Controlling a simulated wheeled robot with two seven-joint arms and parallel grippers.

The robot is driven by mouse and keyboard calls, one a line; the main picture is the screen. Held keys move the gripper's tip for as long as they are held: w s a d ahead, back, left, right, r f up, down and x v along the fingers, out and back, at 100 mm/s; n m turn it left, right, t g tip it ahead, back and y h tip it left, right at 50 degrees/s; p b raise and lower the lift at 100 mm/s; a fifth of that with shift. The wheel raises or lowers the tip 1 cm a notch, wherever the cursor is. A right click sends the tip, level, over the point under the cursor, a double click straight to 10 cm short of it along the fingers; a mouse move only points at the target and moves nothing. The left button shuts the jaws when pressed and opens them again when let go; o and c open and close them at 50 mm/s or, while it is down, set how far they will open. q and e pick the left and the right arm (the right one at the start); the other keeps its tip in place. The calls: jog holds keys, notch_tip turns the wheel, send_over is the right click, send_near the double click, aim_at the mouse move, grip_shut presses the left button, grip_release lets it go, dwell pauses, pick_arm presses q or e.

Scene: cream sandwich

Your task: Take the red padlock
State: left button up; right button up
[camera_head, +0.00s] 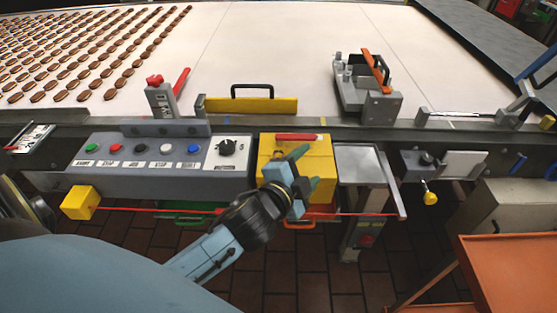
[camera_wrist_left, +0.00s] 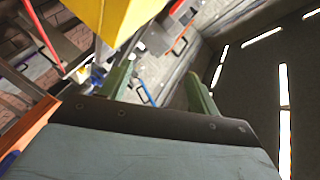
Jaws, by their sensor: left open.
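My left gripper (camera_head: 306,168) is in front of the yellow box (camera_head: 322,150) on the machine's front edge. Its green fingers are apart with nothing between them, and they also show in the left wrist view (camera_wrist_left: 158,72). A flat red piece (camera_head: 298,137) lies on top of the yellow box, just beyond the fingers. I cannot tell whether it is the red padlock; no shackle can be made out. In the left wrist view a yellow block (camera_wrist_left: 112,14) stands above the left finger. My right gripper is not in view.
A control panel (camera_head: 160,182) with coloured buttons is left of the yellow box, and a small metal shelf (camera_head: 360,165) is right of it. A grey lever unit (camera_head: 370,100) stands behind. An orange surface (camera_head: 510,270) fills the lower right. A red cord crosses the front.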

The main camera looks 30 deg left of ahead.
pick_arm(q)
jog(key=w+d+r+m+t+h, duration=0.1)
jog(key=d+r+m+t+h, duration=0.15)
jog(key=r+m, duration=0.3)
jog(key=w+d+r+m+t+h, duration=0.1)
jog(key=d+r+m+t+h, duration=0.1)
jog(key=d+r+m+h, duration=0.35)
jog(key=s+d+r+m+g+h, duration=0.35)
jog(key=m+g+h, duration=0.25)
jog(key=m, duration=0.5)
jog(key=s+d+r+m+g+h, duration=0.3)
jog(key=d+r+m+g+h, duration=0.25)
jog(key=m, duration=0.55)
jog(key=m+g+y, duration=0.5)
jog(key=m+y, duration=1.6)
jog(key=y, duration=0.1)
send_near(278, 152)
jog(key=shift+n, duration=0.3)
jog(key=x, duration=0.5)
jog(key=shift+w+f+p, duration=0.1)
jog(key=shift+f+p, duration=0.15)
jog(key=shift+p, duration=0.05)
jog(key=shift+x, duration=2.8)
